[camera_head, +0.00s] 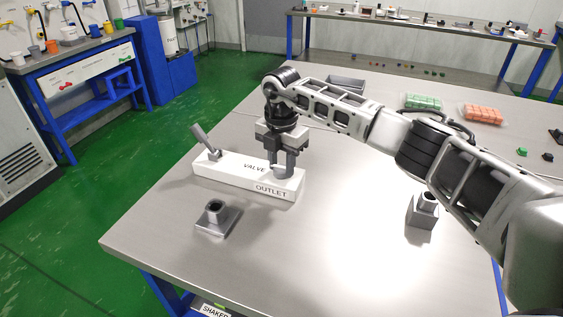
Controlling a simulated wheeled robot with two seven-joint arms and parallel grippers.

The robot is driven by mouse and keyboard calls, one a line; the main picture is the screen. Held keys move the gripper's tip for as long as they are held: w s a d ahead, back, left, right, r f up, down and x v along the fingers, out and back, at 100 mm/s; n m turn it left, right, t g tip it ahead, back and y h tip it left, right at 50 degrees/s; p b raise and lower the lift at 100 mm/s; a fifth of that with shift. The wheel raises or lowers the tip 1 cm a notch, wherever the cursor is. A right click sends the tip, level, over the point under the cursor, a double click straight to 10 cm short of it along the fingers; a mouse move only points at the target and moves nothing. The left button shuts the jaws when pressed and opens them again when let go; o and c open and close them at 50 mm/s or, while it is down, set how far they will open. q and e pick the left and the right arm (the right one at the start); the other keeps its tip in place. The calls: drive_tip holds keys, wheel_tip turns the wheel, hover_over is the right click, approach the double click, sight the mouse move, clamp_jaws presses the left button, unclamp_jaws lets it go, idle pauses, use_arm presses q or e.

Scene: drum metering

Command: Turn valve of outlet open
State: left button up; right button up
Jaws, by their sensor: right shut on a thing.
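The white valve block (232,179) lies on the metal table, marked "VALVE" on top and "OUTLET" on its right end face. A grey lever handle (205,141) tilts up and left from the block's left end. My right gripper (283,172) points down over the block's right, outlet end. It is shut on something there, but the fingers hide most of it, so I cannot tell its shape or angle. My left gripper is not in view.
A grey square-based socket (215,218) stands in front of the block, and another grey fitting (423,210) stands at the right. A grey tray (346,86), green pieces (423,103) and orange pieces (482,114) lie farther back. The table's front middle is clear.

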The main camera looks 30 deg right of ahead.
drive_tip(key=n, duration=0.4)
drive_tip(key=shift+n, duration=0.3)
drive_tip(key=n+b, duration=0.1)
drive_tip(key=n, duration=0.3)
drive_tip(key=shift+w+r+n, duration=0.1)
drive_tip(key=shift+n, duration=0.2)
drive_tip(key=n, duration=0.4)
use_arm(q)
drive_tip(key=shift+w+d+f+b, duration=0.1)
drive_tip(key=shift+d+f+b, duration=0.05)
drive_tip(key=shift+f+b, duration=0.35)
use_arm(e)
drive_tip(key=shift+a+n, duration=0.1)
drive_tip(key=shift+n, duration=2.1)
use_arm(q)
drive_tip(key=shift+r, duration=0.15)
use_arm(e)
drive_tip(key=o, duration=1)
